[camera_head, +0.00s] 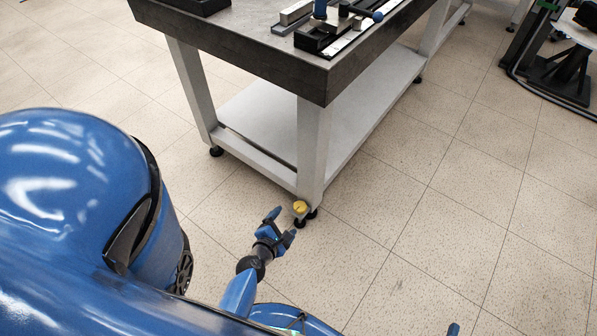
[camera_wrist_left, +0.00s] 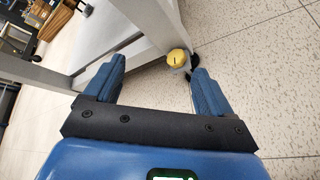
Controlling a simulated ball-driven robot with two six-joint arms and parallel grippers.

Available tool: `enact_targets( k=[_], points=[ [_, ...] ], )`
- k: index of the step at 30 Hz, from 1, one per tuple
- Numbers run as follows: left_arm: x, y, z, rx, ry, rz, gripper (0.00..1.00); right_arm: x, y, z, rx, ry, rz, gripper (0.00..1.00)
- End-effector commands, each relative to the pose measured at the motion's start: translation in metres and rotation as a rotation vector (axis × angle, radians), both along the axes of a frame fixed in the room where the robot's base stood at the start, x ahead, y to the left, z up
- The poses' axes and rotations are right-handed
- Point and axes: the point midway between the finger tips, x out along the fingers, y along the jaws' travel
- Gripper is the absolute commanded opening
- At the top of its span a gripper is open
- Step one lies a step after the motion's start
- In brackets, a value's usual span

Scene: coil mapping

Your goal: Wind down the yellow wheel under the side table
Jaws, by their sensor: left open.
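The yellow wheel (camera_head: 300,207) sits low at the foot of the near leg of the side table (camera_head: 313,150), just above the floor. In the left wrist view the yellow wheel (camera_wrist_left: 177,58) shows ahead of my fingers, nearer the right finger, with a dark foot beside it. My left gripper (camera_head: 282,228) is open and empty, just short of the wheel and to its lower left in the head view. In the left wrist view its two blue fingers (camera_wrist_left: 155,85) are spread and do not touch the wheel. My right gripper cannot be made out.
The table has a grey top with tools and a black tray (camera_head: 322,38) on it, and a white lower shelf (camera_head: 262,118). A dark stand (camera_head: 560,70) with a cable is at the upper right. The tiled floor (camera_head: 430,230) to the right is clear.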

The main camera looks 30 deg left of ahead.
Motion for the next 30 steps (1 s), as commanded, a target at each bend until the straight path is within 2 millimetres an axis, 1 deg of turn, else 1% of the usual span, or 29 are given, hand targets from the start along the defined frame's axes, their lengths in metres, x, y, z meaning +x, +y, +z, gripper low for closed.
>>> enact_targets(
  k=[1, 3, 6, 10, 12, 15, 22, 26, 30],
  points=[
    [0.008, 0.005, -0.035, -0.090, -0.014, 0.036, 0.84, 0.000, 0.000, -0.031, 0.000, 0.000, 0.000, 0.84],
    [0.017, 0.010, -0.060, -0.223, -0.034, 0.087, 0.84, 0.000, 0.000, -0.050, 0.000, 0.000, 0.000, 0.84],
    [0.029, 0.017, -0.089, -0.397, -0.063, 0.151, 0.84, 0.000, 0.000, -0.073, 0.000, 0.000, 0.000, 0.84],
    [0.041, 0.024, -0.114, -0.575, -0.098, 0.216, 0.84, 0.000, 0.000, -0.095, 0.000, 0.000, 0.000, 0.84],
    [0.046, 0.028, -0.123, -0.643, -0.113, 0.240, 0.84, 0.000, 0.000, -0.103, 0.000, 0.000, 0.000, 0.84],
    [0.051, 0.031, -0.130, -0.709, -0.127, 0.263, 0.84, 0.000, 0.000, -0.109, 0.000, 0.000, 0.000, 0.84],
    [0.064, 0.034, -0.137, -0.750, -0.135, 0.275, 0.84, 0.000, 0.000, -0.116, 0.000, 0.000, 0.000, 0.84],
    [0.080, 0.035, -0.143, -0.746, -0.136, 0.273, 0.84, 0.000, 0.000, -0.122, 0.000, 0.000, 0.000, 0.84],
    [0.101, 0.037, -0.153, -0.745, -0.136, 0.273, 0.84, 0.000, 0.000, -0.132, 0.000, 0.000, 0.000, 0.84]
  ],
)
